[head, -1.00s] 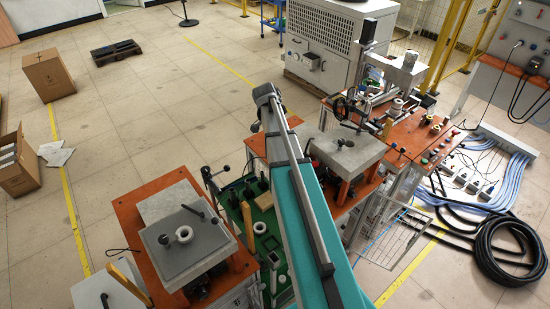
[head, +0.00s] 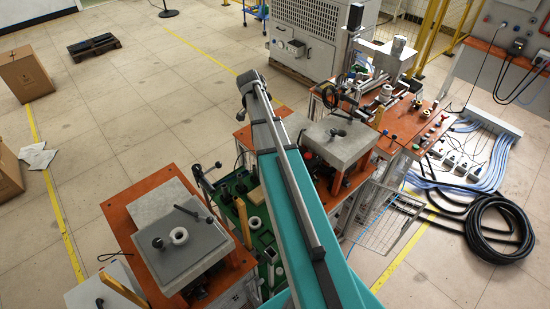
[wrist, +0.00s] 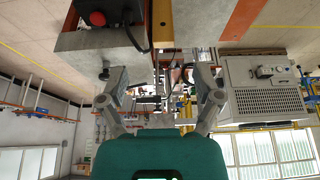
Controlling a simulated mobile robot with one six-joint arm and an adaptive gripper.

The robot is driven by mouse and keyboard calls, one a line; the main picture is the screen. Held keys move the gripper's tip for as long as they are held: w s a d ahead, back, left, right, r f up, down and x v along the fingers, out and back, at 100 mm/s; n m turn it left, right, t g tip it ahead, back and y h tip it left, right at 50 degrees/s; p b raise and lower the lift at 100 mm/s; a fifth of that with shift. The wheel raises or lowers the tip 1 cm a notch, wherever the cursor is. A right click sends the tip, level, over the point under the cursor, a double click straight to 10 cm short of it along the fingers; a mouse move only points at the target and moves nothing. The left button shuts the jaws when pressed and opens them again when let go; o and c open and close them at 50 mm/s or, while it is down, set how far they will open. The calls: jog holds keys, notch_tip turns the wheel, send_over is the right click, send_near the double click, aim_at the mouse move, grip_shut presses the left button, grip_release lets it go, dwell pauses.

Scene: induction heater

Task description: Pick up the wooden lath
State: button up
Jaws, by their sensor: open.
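In the wrist view a wooden lath (wrist: 163,24) is at the top centre, beyond my fingertips and roughly in line with the gap. I cannot tell which strip this is. My gripper (wrist: 160,76) is open with nothing between its fingers. In the head view the gripper is hidden behind my arm.
Orange workstations with grey slabs (head: 340,143) flank my arm. A black hose coil (head: 500,228) and a wire rack (head: 385,222) are on the right. The floor at left is mostly free.

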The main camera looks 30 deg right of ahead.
jog(key=b+x, duration=0.7)
jog(key=x, duration=0.1)
dwell(0.4)
jog(key=shift+f, duration=0.1)
jog(key=shift+d+f+b, duration=0.1)
jog(key=shift+f+b, duration=0.05)
jog(key=shift+b, duration=0.15)
jog(key=shift+w+b+x, duration=0.2)
jog(key=shift+b+x, duration=2.1)
jog(key=shift+x, duration=0.2)
jog(key=shift+c, duration=0.3)
grip_shut()
